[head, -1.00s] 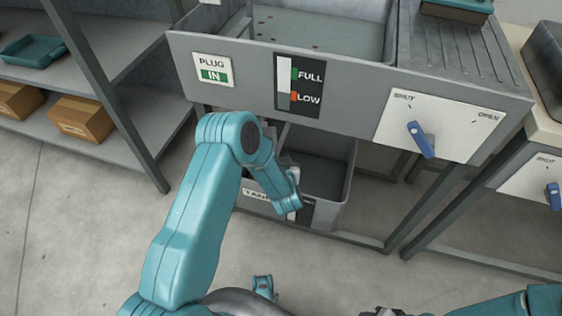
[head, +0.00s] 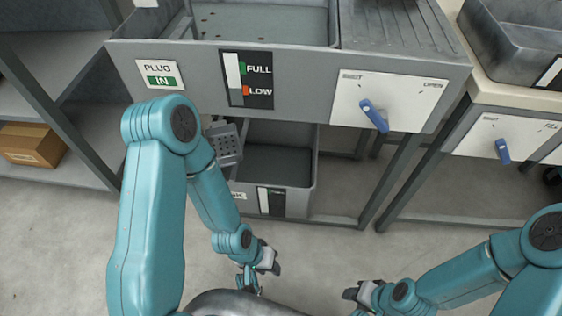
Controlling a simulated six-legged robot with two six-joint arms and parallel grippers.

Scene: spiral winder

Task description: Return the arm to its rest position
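My teal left arm rises at the left and bends down in front of the grey sink unit (head: 300,60). My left gripper (head: 272,258) hangs low over the floor, clear of the sink and the grey tank (head: 298,202) below it. My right gripper (head: 352,292) is low at the bottom right of centre, with its arm coming in from the right. Both grippers hold nothing that I can see. Their fingers are too small to tell open from shut. The blue lever (head: 374,115) on the white plate points up-left, towards SHUT.
A grey perforated block (head: 224,145) shows behind my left arm at the tank. A shelf with a cardboard box (head: 31,145) stands at the left. A second bench with a blue lever (head: 502,150) stands at the right. The floor in front is clear.

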